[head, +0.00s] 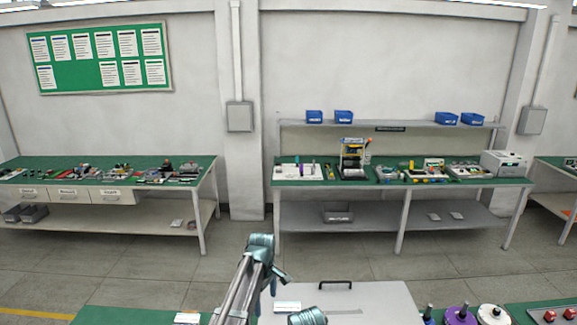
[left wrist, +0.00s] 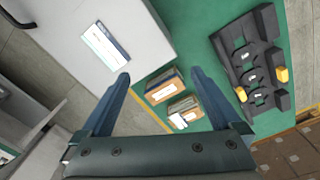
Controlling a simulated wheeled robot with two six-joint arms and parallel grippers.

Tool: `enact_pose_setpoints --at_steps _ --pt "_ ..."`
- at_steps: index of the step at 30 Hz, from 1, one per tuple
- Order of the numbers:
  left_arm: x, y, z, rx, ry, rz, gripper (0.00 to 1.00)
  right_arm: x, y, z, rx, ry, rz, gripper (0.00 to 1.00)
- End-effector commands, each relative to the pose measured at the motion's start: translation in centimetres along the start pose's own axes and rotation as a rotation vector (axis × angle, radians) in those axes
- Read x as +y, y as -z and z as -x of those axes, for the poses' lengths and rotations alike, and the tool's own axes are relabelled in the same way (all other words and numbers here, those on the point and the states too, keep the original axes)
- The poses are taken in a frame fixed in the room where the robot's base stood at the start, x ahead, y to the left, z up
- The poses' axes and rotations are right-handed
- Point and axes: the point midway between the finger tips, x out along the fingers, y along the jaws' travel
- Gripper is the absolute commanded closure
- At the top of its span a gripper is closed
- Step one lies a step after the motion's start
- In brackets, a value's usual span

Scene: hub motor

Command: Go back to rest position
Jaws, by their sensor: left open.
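My left gripper (left wrist: 163,82) is open, with its two dark blue fingers spread apart and nothing between them. In the left wrist view it hangs above a green work surface (left wrist: 205,45), apart from the things on it. In the head view my left arm comes up from the bottom, left of the middle, with teal joints; its fingertips are not clear there. I do not see my right gripper.
A pale case (head: 370,300) with a dark handle and a label lies below. Small brown boxes (left wrist: 160,90) and a black holder (left wrist: 252,65) with yellow parts show in the wrist view. Benches (head: 400,183) stand at the back; open floor (head: 130,265) lies between.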

Motion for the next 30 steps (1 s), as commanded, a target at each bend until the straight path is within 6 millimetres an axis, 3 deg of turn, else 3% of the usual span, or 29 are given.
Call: enact_pose_setpoints --at_steps 1,6,12,18,30 --pt "-4.2 -0.4 0.1 0.002 -0.004 -0.101 0.02 0.0 0.0 0.0 0.000 0.000 0.000 1.00" --pt "-12.3 -0.5 0.3 0.015 -0.017 -0.471 0.02 0.0 0.0 0.0 0.000 0.000 0.000 1.00" --pt "-18.8 -1.3 0.5 0.030 -0.022 -0.792 0.02 0.0 0.0 0.0 0.000 0.000 0.000 1.00" --pt "-24.2 -2.3 0.6 0.046 -0.023 -1.048 0.02 0.0 0.0 0.0 0.000 0.000 0.000 1.00" --pt "-23.0 -8.0 -9.3 0.017 0.042 -1.214 0.02 -0.9 0.6 -9.8 0.002 -0.001 0.005 1.00"
